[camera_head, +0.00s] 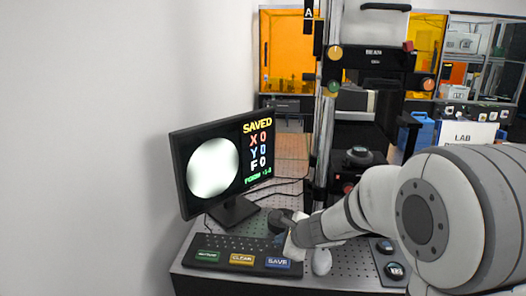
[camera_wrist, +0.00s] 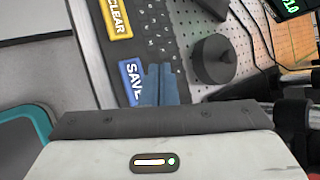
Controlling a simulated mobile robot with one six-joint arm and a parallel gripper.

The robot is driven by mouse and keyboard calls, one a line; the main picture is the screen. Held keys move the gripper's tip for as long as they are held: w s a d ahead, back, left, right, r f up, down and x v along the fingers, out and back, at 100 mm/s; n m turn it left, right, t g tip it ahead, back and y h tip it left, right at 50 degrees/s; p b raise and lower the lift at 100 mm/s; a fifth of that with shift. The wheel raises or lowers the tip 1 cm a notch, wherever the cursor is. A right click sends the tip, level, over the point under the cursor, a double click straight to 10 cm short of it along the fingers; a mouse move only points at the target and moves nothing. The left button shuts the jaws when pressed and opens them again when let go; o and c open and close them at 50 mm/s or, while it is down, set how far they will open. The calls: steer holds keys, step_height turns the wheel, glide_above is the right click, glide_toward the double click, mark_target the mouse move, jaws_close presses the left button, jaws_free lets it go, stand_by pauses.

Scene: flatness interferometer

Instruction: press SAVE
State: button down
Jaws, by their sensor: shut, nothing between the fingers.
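The blue SAVE key (camera_head: 277,262) is at the right end of the control panel's front row. It also shows in the wrist view (camera_wrist: 130,77), partly covered by my fingers. My gripper (camera_wrist: 158,72) is shut and empty, with its bluish fingertips overlapping the key's edge in that view. In the head view my gripper (camera_head: 291,247) is just above and behind the key. I cannot tell whether the tips touch it. The monitor (camera_head: 224,160) shows a pale round disc and the yellow word SAVED above coloured letters.
The yellow CLEAR key (camera_head: 242,258) and a green key (camera_head: 207,255) sit left of SAVE. A dark round knob-like piece (camera_wrist: 213,60) stands behind the panel. A white mouse (camera_head: 322,262) lies to the right. The instrument column (camera_head: 325,120) rises behind.

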stand_by(0.8)
steer(key=s+d+r+n+g+h, duration=0.1)
steer(key=s+d+r+n+h, duration=0.1)
steer(key=s+d+n, duration=0.3)
steer(key=s+d+r+n+g+h, duration=0.1)
steer(key=s+d+n, duration=0.4)
steer(key=s, duration=0.7)
steer(key=s+d+r+n+g+h, duration=0.2)
steer(key=s+d+n, duration=0.3)
steer(key=s+n, duration=0.3)
steer(key=shift+s+d+r+n+h, duration=0.2)
steer(key=shift+d+r+n+h, duration=0.1)
steer(key=shift+n+h, duration=0.2)
